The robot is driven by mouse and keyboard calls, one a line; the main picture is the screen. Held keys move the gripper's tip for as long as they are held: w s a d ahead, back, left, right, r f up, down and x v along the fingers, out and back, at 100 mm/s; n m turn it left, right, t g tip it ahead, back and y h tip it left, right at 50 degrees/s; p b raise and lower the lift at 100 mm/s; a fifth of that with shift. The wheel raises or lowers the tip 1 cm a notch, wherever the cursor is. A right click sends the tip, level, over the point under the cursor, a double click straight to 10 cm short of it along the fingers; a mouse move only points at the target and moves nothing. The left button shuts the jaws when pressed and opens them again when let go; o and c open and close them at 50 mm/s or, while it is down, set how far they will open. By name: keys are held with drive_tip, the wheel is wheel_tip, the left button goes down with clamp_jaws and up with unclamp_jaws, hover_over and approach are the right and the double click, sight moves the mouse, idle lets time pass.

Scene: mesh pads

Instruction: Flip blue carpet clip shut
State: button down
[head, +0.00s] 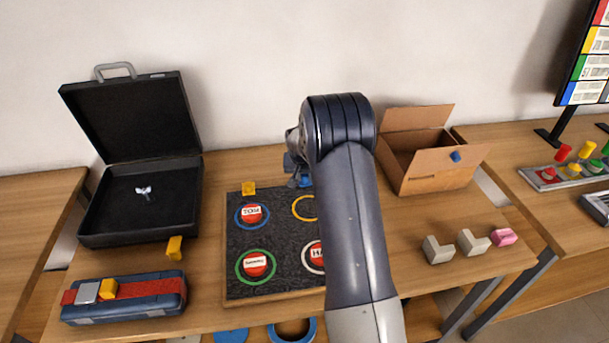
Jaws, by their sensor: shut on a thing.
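The dark carpet (280,220) lies on a wooden board on the table. A small part of the blue carpet clip (306,181) shows at the carpet's far edge, just left of my arm. My gripper (297,180) is at that far edge and is shut on the blue clip. My arm hides most of the gripper and the clip, so I cannot tell how far the clip is turned. A yellow clip (249,188) sits at the far left edge of the carpet.
Colored rings and red labelled discs (253,214) lie on the carpet. An open black case (140,200) and a blue toolbox (125,298) stand left. An open cardboard box (422,165) is right. Grey blocks (437,250) and a pink block (503,238) lie front right.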

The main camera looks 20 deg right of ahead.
drive_tip(key=shift+s+f+t+b, duration=0.15)
drive_tip(key=shift+f+t+b, duration=0.35)
drive_tip(key=shift+b, duration=2.1)
drive_tip(key=shift+s+a+r+t+b, duration=0.1)
drive_tip(key=shift+r+t+b, duration=0.1)
drive_tip(key=shift+t+b, duration=0.4)
drive_tip(key=c, duration=1.2)
unclamp_jaws()
drive_tip(key=shift+g, duration=0.3)
drive_tip(key=b+v, duration=0.1)
drive_tip(key=v, duration=0.9)
drive_tip(key=shift+s+a+r, duration=0.25)
